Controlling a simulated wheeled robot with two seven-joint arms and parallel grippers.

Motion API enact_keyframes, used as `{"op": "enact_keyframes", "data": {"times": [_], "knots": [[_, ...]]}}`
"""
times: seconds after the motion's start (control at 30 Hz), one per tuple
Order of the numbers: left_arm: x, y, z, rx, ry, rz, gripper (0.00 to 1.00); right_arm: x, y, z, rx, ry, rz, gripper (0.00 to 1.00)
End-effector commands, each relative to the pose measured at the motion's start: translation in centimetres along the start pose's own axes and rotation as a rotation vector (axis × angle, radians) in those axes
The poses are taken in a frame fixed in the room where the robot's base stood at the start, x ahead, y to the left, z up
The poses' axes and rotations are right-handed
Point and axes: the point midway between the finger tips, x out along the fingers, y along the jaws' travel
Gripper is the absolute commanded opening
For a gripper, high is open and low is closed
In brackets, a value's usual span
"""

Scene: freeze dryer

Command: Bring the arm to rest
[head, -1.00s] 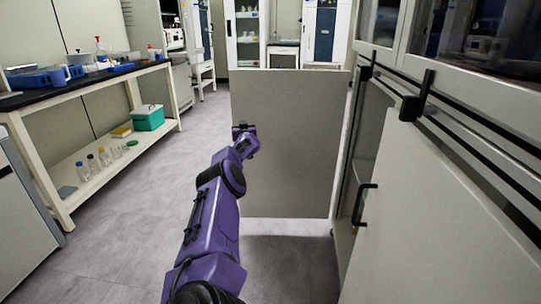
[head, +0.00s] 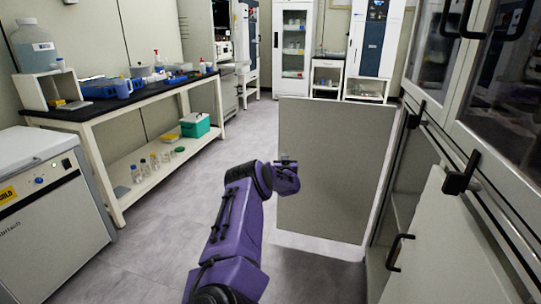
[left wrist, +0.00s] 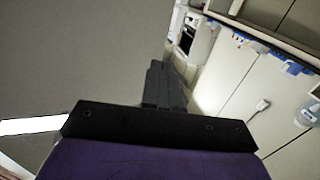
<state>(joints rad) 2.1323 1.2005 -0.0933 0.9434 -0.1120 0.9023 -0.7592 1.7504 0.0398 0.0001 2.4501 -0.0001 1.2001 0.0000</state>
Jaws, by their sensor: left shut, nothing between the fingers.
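My purple left arm reaches up the middle of the head view. Its gripper (head: 287,160) is small there, in front of the near face of an open grey cabinet door (head: 335,170). In the left wrist view the dark fingers (left wrist: 163,84) are together with nothing between them. The grey door panel (left wrist: 75,60) fills the left of that view, close beside the fingers; I cannot tell whether they touch. My right gripper is not in view.
A cabinet with black handles (head: 398,251) stands along the right. A bench (head: 120,106) with bottles and blue trays is at the left, a white chest appliance (head: 50,215) nearer. Grey floor (head: 150,225) between them is clear. A glass-door cabinet (head: 293,45) stands at the back.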

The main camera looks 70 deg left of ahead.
Motion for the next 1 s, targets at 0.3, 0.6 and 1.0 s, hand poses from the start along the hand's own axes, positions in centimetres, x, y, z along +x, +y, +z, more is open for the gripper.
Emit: {"op": "enact_keyframes", "data": {"times": [0.3, 0.6, 1.0], "knots": [[-6.3, -2.5, -0.4, 0.0, -0.002, -0.005, 0.0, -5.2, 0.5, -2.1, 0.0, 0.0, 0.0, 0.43], [-7.4, -2.9, 0.1, -0.001, 0.0, -0.007, 0.0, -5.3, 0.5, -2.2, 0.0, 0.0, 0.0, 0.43], [-9.7, -1.9, 3.0, -0.181, -0.088, -0.007, 0.0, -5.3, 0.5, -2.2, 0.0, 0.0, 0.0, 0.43]]}}
